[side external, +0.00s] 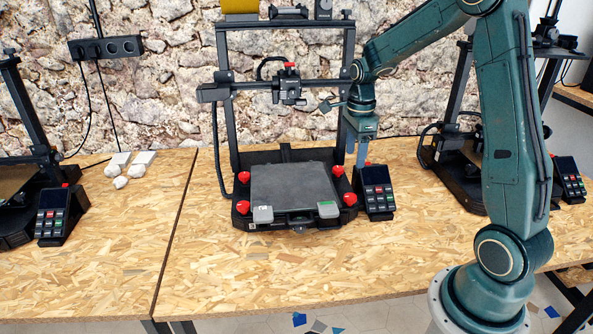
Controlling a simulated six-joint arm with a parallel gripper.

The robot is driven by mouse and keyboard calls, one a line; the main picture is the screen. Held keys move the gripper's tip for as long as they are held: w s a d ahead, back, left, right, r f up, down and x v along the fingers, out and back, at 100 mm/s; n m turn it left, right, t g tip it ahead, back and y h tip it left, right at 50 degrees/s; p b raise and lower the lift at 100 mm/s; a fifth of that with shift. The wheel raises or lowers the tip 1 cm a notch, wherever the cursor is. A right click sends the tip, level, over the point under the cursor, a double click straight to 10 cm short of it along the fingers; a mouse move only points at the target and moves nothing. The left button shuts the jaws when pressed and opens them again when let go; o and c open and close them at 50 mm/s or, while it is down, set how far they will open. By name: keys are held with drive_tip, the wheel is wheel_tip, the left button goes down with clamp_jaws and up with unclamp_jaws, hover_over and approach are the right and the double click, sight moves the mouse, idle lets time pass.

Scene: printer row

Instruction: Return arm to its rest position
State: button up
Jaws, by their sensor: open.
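My gripper (363,160) points down at the right side of the middle printer (282,215). It is above and behind that printer's control panel (376,192), near the right upright of the frame. It is open, and I see nothing held in it. The fingertips are small in the side external view, and their lower ends are close to the panel's top edge. I cannot tell whether they touch anything. My arm reaches in from the right, over the table.
The middle printer's dark bed (292,186) looks bare, with red knobs at its corners. Another printer (470,160) stands at the right. A third printer's panel (58,212) shows at the left. White lumps (121,183) lie on the table. The front table area (270,268) is clear.

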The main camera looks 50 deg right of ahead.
drive_tip(key=shift+r, duration=0.45)
drive_tip(key=s+a+r+n+t, duration=0.3)
drive_tip(key=s+a+r+n, duration=0.5)
drive_tip(key=a+r+n, duration=0.4)
drive_tip(key=s+a+n+t, duration=0.2)
drive_tip(key=s+a+n, duration=0.5)
drive_tip(key=s+n, duration=0.4)
drive_tip(key=n, duration=0.3)
drive_tip(key=shift+t, duration=0.3)
